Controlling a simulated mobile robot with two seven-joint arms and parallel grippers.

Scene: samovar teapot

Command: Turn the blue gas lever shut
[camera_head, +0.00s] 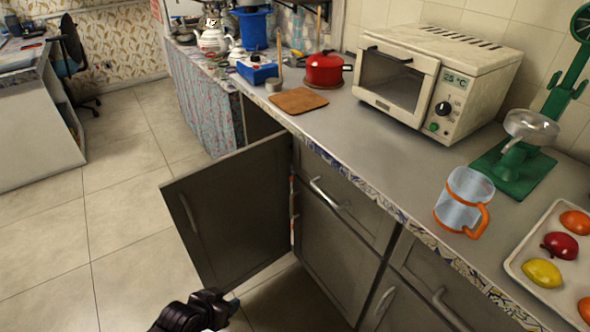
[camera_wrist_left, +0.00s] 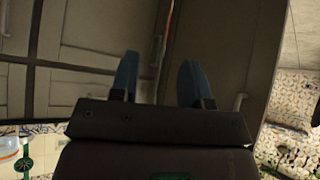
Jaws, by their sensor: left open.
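I cannot make out the blue gas lever in either view. A thin red and white strip (camera_head: 292,210), perhaps a pipe, shows in the gap beside the open cabinet door (camera_head: 235,205). An orange-red strip (camera_wrist_left: 168,28) also shows in the left wrist view, ahead of the fingers. My left gripper (camera_head: 234,301) is low at the bottom of the head view, in front of the door's lower edge. In the left wrist view the left gripper (camera_wrist_left: 158,82) has its two blue fingers apart with nothing between them. My right gripper is not in view.
The open door juts out into the floor space. Drawer and cabinet handles (camera_head: 330,195) stick out from the counter front. A glass mug (camera_head: 463,195) and a fruit tray (camera_head: 520,260) stand near the counter edge. The tiled floor (camera_head: 120,220) at left is clear.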

